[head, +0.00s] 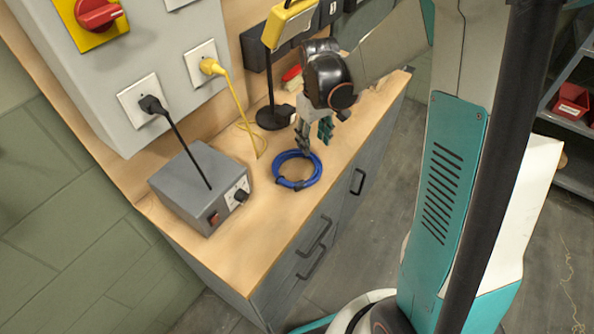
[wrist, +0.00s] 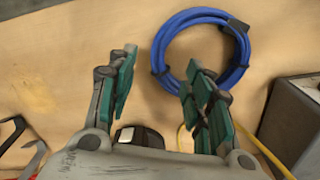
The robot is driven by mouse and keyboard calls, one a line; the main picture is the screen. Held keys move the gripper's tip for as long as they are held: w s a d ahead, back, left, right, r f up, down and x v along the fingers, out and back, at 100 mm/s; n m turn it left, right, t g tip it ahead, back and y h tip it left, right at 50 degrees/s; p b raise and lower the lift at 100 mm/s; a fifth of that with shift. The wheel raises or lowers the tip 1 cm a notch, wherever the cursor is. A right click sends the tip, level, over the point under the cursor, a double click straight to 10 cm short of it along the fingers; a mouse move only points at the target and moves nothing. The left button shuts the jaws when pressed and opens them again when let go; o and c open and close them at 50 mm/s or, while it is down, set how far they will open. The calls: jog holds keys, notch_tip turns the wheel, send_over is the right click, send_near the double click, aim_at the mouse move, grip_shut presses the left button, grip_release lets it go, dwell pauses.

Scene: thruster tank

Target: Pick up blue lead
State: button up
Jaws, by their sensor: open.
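The blue lead (head: 297,184) is a coiled blue cable with dark ties, lying on the wooden worktop beside the grey box. In the wrist view the blue lead (wrist: 245,50) lies just beyond the fingertips, toward the right finger. My gripper (head: 315,140) is above the worktop near the far side of the coil. In the wrist view my gripper (wrist: 160,75) has its fingers spread apart with nothing between them. The right fingertip overlaps the lower edge of the coil in that view; I cannot tell whether it touches.
A grey box (head: 200,186) with a black cord stands left of the coil. A yellow cord (head: 238,108) hangs from a wall socket to the worktop. A lamp-like stand (head: 272,112) is behind my gripper. The worktop's front edge is right of the coil.

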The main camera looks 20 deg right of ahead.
aim_at(314, 158)
jog(key=shift+s+f+b, duration=0.2)
jog(key=shift+f+b, duration=0.5)
jog(key=shift+f, duration=0.9)
jog(key=shift+s+f+b, duration=0.2)
jog(key=shift+f+b, duration=0.5)
jog(key=shift+f, duration=0.85)
jog(key=shift+r, duration=0.1)
grip_shut()
